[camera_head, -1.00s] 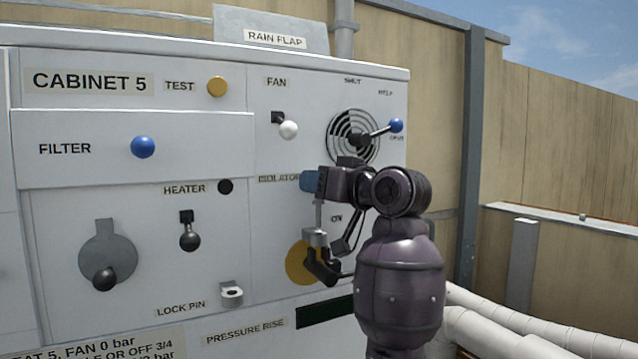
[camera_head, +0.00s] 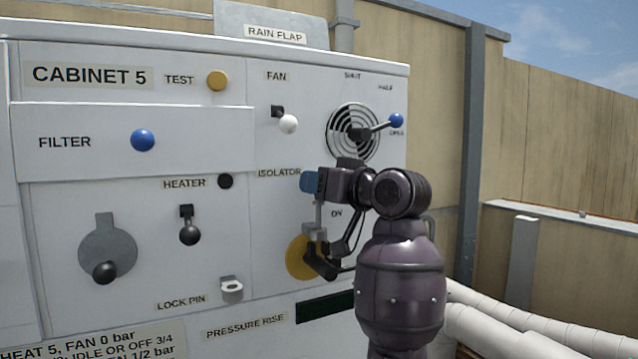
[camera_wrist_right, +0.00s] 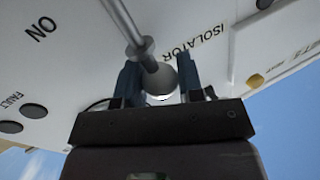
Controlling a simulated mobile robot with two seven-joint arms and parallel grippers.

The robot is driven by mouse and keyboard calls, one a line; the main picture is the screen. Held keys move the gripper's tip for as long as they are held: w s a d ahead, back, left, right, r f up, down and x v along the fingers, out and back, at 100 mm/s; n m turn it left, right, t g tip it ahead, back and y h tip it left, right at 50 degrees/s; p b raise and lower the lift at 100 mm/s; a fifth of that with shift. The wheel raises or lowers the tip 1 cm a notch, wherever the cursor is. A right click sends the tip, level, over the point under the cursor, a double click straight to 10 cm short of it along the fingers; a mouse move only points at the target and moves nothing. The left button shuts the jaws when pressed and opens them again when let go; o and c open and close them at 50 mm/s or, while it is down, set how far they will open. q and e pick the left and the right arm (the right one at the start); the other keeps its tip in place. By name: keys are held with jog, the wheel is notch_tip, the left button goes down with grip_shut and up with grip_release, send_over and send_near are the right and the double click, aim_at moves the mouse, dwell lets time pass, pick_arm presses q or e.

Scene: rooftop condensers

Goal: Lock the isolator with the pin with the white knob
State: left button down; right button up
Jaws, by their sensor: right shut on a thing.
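My right gripper (camera_head: 309,181) is in front of the isolator. Its blue fingers are shut on the ball knob of the pin with the white knob (camera_wrist_right: 160,78), which looks grey in shadow with a white lower edge. In the head view the metal shank (camera_head: 318,215) runs down from the fingers towards a grey collar at the isolator's black handle (camera_head: 321,265). I cannot tell whether the tip is inside a hole. The isolator's yellow plate (camera_head: 297,256) is partly hidden by the handle. The lock pin bracket (camera_head: 232,289) shows an empty ring. My left gripper is out of view.
The white-knobbed fan lever (camera_head: 288,124) and black heater lever (camera_head: 189,233) are to the left. White pipes (camera_head: 500,333) run at the lower right.

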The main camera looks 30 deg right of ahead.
aim_at(320, 207)
jog(key=shift+f+b, duration=1.1)
jog(key=shift+f, duration=1.05)
dwell(1.8)
jog(key=o, duration=1)
